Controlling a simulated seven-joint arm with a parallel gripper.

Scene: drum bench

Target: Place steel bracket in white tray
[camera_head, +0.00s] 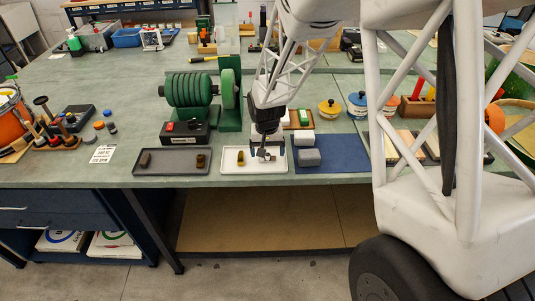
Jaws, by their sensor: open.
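The white tray (230,168) lies near the front edge of the bench, with a small brown-gold block (240,158) in its left part. My gripper (266,157) points down over the right part of this tray, with its fingers open. A small silvery piece (263,153) shows at the fingertips, low over or on the tray floor. It may be the steel bracket, but it is too small and too covered by the gripper to be sure. I cannot tell whether it touches the fingers.
A dark grey tray (172,168) with two small pieces lies left. A blue mat (340,155) with a grey block (309,158) lies right. A black box (185,133) and green drum machine (190,89) stand behind. My arm hides part of the bench at right.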

